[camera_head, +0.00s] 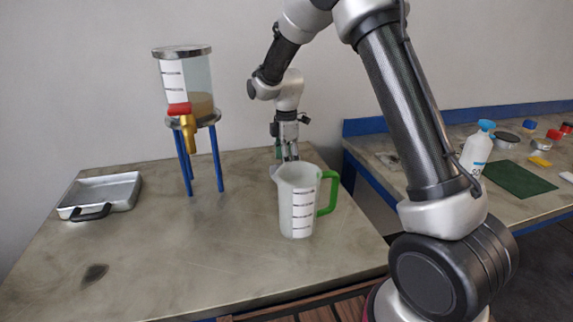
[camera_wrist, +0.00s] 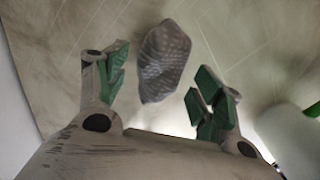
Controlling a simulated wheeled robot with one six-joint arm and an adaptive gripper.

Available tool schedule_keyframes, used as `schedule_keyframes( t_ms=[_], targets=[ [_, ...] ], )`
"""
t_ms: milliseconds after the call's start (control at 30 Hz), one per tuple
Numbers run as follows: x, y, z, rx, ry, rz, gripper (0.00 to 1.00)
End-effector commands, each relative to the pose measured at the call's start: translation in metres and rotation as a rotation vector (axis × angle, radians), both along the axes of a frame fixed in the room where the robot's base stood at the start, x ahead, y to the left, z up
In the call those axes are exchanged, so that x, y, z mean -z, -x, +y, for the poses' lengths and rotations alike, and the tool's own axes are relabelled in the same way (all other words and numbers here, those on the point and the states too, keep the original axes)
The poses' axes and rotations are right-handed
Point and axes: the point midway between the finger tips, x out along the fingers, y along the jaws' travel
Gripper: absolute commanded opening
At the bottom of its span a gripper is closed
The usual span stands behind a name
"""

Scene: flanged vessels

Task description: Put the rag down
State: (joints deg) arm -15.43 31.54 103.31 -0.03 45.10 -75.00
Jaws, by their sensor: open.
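The rag (camera_wrist: 163,62) is a grey, patterned cloth. In the wrist view it lies on the worn table top ahead of my fingers, apart from both. My gripper (camera_wrist: 158,95) is open with green finger pads, and nothing is between them. In the head view my gripper (camera_head: 288,152) points down at the back of the table, behind the measuring jug (camera_head: 297,208). The jug hides the area just in front of the fingertips, and I cannot clearly make out the rag in that view.
The jug has a green handle. A flanged vessel (camera_head: 200,75) with a red-handled tap stands on blue legs to the left. A metal tray (camera_head: 108,190) lies far left. A side bench holds a spray bottle (camera_head: 477,150) and a green mat (camera_head: 519,179).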

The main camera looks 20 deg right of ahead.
Motion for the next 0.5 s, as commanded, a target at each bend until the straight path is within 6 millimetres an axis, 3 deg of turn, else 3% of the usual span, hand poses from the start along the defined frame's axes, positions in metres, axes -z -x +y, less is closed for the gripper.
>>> schedule_keyframes(
  t_ms=[300,500],
  targets=[
    [-0.072,-0.001,0.0,0.0,-0.001,-0.004,0.68],
    [-0.097,0.0,0.0,0.0,-0.001,-0.002,0.68]
  ],
)
